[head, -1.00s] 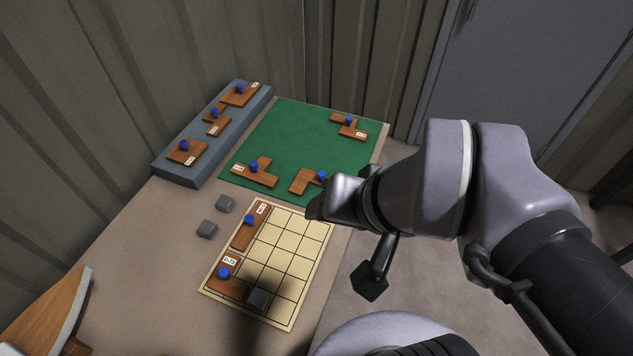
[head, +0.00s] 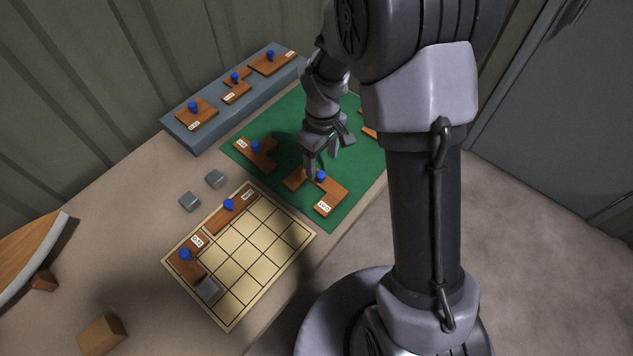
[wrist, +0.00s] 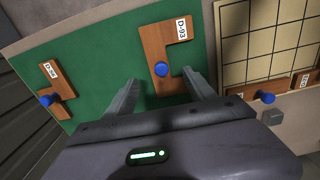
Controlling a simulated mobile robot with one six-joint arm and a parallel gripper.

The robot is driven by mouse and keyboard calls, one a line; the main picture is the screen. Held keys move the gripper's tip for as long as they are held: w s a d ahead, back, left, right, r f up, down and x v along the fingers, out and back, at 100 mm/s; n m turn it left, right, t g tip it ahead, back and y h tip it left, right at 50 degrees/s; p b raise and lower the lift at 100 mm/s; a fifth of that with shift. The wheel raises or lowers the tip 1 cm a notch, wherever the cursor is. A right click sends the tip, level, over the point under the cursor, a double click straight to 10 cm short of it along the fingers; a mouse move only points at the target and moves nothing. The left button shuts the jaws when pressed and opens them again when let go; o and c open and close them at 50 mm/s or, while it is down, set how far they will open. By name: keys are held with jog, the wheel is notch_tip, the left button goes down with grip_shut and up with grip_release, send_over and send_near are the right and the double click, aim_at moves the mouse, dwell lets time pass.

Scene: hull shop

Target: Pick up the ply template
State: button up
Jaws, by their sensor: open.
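Several brown wooden ply templates with blue knobs and white labels are in view. One ply template (head: 334,188) lies at the near end of the green mat; in the wrist view this template (wrist: 165,40) reads D-93. My gripper (head: 314,168) is right above it, pointing down. In the wrist view my gripper (wrist: 160,88) is open and empty, one finger to each side of the blue knob (wrist: 161,69), which sits a little ahead of the tips. I cannot tell how far the tips are above it. Part of the template is hidden by the gripper in the head view.
The green mat (head: 290,118) bears another template (head: 262,160) to the left and one partly hidden behind my arm. A grey-blue shelf (head: 181,135) holds more templates. A gridded board (head: 235,275) has two templates and a grey block. Two grey blocks (head: 190,202) stand nearby.

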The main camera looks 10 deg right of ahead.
aim_at(322, 172)
notch_tip(322, 172, down, 8)
jog(key=b, duration=0.3)
jog(key=shift+d+r+b, duration=0.15)
jog(key=shift+b, duration=0.15)
jog(key=shift+r, duration=0.15)
grip_shut()
